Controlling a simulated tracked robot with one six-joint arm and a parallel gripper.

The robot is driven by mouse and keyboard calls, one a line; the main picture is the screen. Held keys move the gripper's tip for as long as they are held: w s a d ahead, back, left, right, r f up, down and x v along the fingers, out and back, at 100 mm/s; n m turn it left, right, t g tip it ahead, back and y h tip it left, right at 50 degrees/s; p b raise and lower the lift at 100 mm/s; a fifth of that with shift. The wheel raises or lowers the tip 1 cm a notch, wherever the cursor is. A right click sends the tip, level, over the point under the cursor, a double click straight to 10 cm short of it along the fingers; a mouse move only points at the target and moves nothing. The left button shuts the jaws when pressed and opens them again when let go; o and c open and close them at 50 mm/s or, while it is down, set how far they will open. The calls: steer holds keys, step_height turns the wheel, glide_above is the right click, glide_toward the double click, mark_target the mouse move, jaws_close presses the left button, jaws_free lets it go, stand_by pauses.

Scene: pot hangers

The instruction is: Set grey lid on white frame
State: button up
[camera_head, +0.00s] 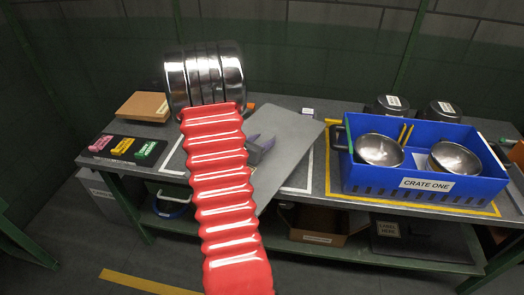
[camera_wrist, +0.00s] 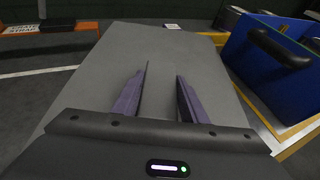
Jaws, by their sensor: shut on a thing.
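The grey lid (camera_head: 287,146) is a flat grey panel. It appears raised and turned relative to the table edge, and its near part overhangs the front edge in the head view. My gripper (camera_head: 259,139) is at the lid, with its purple fingers over the grey surface in the wrist view (camera_wrist: 163,72). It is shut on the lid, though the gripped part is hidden. The white frame (camera_head: 309,168) is an outline on the grey table. The lid and my red arm cover much of it. One white line also shows at left in the wrist view (camera_wrist: 40,72).
A blue crate (camera_head: 425,185) with metal bowls stands inside a yellow outline, right of the lid. Two metal pots (camera_head: 390,104) stand behind it. A brown box (camera_head: 144,106) and a dark tray (camera_head: 122,148) with coloured pieces are at left.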

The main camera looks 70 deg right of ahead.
steer(key=shift+f, duration=2.05)
steer(key=shift+f, duration=0.1)
steer(key=o, duration=1.4)
steer(key=shift+a, duration=0.1)
steer(key=v, duration=1.2)
